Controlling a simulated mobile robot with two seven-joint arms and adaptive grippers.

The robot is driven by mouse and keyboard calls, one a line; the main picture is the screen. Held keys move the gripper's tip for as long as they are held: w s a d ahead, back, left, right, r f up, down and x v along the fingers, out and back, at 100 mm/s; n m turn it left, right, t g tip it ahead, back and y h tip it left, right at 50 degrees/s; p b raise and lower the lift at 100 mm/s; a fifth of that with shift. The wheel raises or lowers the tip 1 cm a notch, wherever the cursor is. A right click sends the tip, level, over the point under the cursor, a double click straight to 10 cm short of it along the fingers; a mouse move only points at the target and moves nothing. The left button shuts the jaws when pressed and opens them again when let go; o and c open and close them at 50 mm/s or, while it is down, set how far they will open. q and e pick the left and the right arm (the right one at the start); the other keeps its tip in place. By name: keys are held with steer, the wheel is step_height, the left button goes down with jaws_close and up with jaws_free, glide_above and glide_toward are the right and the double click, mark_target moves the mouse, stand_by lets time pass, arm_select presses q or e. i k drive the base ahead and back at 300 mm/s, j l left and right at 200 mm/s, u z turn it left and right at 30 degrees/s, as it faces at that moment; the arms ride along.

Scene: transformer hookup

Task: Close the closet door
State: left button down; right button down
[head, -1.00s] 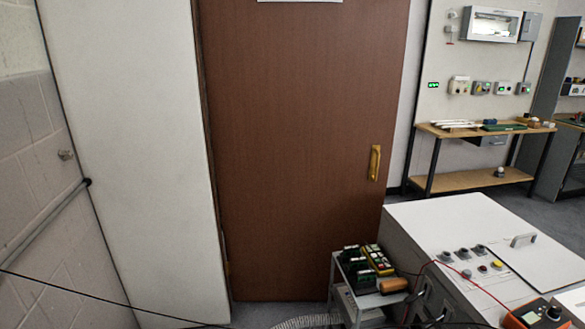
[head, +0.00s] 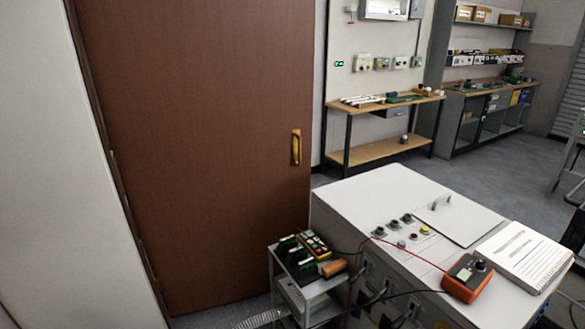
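The brown wooden closet door (head: 205,150) stands in the left half of the head view, hinged side at the left next to a white wall panel. A brass handle (head: 296,148) sits near its right edge. The door's right edge stands in front of a pale wall and the room behind; I cannot tell how far the door is swung. Neither of my grippers shows in the view.
A small grey cart (head: 312,302) with green electronics stands close to the door's lower right. A white cabinet (head: 385,195) with knobs, an orange meter (head: 467,277) and a notebook (head: 525,255) is at right. Cables run across. A workbench (head: 385,150) stands behind; grey floor (head: 500,180) is clear beyond.

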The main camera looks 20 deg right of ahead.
mark_target(206, 106)
steer(key=i+j+z, duration=0.2)
steer(key=i, duration=0.25)
steer(key=i+j+z, duration=0.2)
steer(key=i, duration=0.25)
